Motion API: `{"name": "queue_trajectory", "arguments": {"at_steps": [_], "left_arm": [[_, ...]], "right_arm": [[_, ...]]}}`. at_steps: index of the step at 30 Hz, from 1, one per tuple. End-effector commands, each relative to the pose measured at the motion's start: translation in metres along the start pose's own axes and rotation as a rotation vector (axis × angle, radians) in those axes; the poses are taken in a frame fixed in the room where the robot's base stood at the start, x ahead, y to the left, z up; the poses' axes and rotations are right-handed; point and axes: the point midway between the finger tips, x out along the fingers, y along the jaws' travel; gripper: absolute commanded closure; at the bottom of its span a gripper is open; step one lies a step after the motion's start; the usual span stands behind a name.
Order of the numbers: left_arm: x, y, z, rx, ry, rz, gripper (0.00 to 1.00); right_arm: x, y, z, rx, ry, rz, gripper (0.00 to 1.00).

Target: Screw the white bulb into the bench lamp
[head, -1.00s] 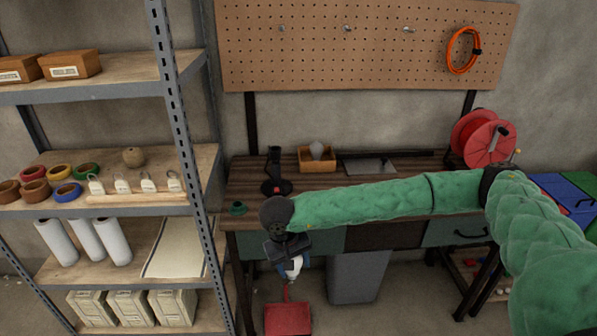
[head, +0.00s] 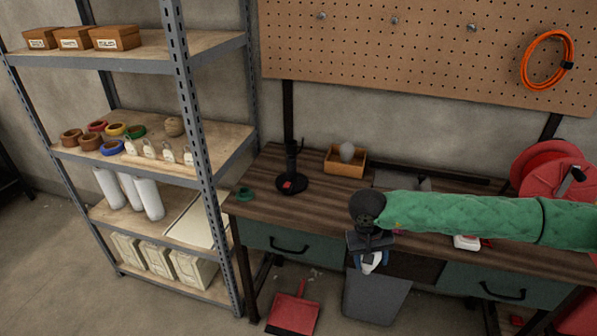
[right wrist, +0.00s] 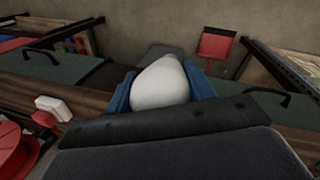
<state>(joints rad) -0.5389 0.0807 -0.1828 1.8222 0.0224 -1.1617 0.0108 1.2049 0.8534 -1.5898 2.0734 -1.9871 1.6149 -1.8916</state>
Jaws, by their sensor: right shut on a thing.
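The white bulb (right wrist: 160,84) is held between the blue fingers of my right gripper in the right wrist view, its rounded end showing. In the head view my right gripper (head: 371,264) is shut on it in front of the bench edge, pointing down, and only a little white shows. The black bench lamp (head: 292,172) stands upright on the bench, to the left of and beyond my right gripper. Its socket is too small to make out. My left gripper is not in view.
A green ring-like item (head: 245,194) lies at the bench's left end. A shelf rack (head: 200,130) stands left. A grey bin (head: 375,298) and red dustpan (head: 293,314) are below the bench.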

Motion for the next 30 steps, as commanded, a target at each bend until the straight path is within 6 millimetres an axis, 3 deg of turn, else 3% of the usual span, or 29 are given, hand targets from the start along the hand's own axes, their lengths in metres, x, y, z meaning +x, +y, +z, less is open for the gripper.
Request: {"name": "queue_trajectory", "arguments": {"at_steps": [3, 7, 11, 20, 30], "left_arm": [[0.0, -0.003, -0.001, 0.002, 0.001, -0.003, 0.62], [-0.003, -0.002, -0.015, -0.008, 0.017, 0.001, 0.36], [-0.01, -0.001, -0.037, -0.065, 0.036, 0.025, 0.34], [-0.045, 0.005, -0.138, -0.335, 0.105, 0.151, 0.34], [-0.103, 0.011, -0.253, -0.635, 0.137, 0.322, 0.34]], "right_arm": [[0.0, 0.0, 0.0, 0.0, 0.0, 0.0, 0.69], [-0.002, -0.001, -0.004, 0.026, -0.004, 0.0, 0.69], [-0.008, -0.007, -0.023, 0.15, -0.027, 0.0, 0.69], [-0.039, -0.035, -0.105, 0.759, -0.147, 0.0, 0.69], [-0.087, -0.068, -0.195, 1.493, -0.294, 0.0, 0.69]]}}
